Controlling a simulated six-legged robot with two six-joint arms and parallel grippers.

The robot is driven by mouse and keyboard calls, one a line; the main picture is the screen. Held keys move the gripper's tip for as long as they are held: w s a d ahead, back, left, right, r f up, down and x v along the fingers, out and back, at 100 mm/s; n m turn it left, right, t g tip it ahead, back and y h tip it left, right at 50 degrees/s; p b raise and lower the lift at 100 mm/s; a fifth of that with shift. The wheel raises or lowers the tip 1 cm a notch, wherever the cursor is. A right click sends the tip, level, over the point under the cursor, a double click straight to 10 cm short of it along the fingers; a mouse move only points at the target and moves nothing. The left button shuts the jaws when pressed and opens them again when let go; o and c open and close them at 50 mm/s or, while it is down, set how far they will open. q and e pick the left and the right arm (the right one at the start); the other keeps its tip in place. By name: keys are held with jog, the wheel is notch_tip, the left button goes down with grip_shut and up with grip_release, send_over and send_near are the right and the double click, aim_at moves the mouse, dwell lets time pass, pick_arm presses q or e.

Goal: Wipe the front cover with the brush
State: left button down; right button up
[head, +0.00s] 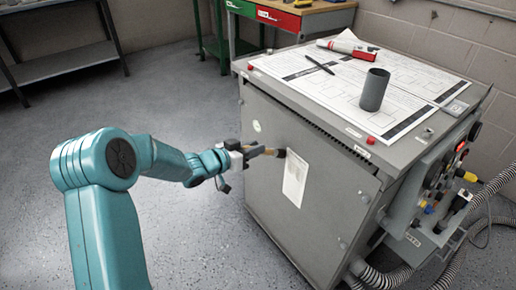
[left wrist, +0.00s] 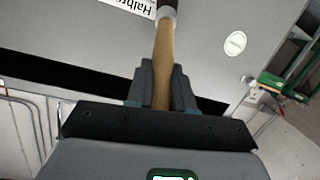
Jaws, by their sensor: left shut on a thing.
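The front cover (head: 330,215) is the large grey panel on the near side of the transformer cabinet, and it also fills much of the left wrist view (left wrist: 90,45). My left gripper (head: 258,151) is shut on the brush's wooden handle (left wrist: 163,65). The brush (head: 271,152) points toward the cover, its dark head (head: 280,153) at or very near the panel, just left of the white label. I cannot tell whether the bristles touch. In the left wrist view the brush's end is cut off at the top edge. My right gripper is not in view.
Printed sheets (head: 290,68), a dark cup (head: 374,90), a pen (head: 319,65) and a red-white item (head: 347,46) lie or stand on the cabinet top. Connectors and hoses (head: 470,215) stick out at the right side. The floor (head: 190,100) left of the cabinet is clear.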

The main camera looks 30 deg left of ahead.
pick_arm(q)
jog(key=shift+a, duration=0.1)
jog(key=shift+a+f+p+v, duration=0.1)
jog(key=shift+f+v, duration=0.1)
jog(key=shift+v, duration=0.75)
jog(key=shift+a+f+p+v, duration=0.1)
jog(key=shift+f+v, duration=0.1)
jog(key=shift+v, duration=0.8)
jog(key=shift+a+f+p+v, duration=0.1)
jog(key=shift+f+v, duration=0.1)
jog(key=shift+v, duration=0.75)
jog(key=shift+s, duration=0.15)
jog(key=v, duration=0.2)
jog(key=shift+s+a+f+p, duration=0.15)
jog(key=shift+s+f+p, duration=0.05)
jog(key=shift+s+p, duration=0.15)
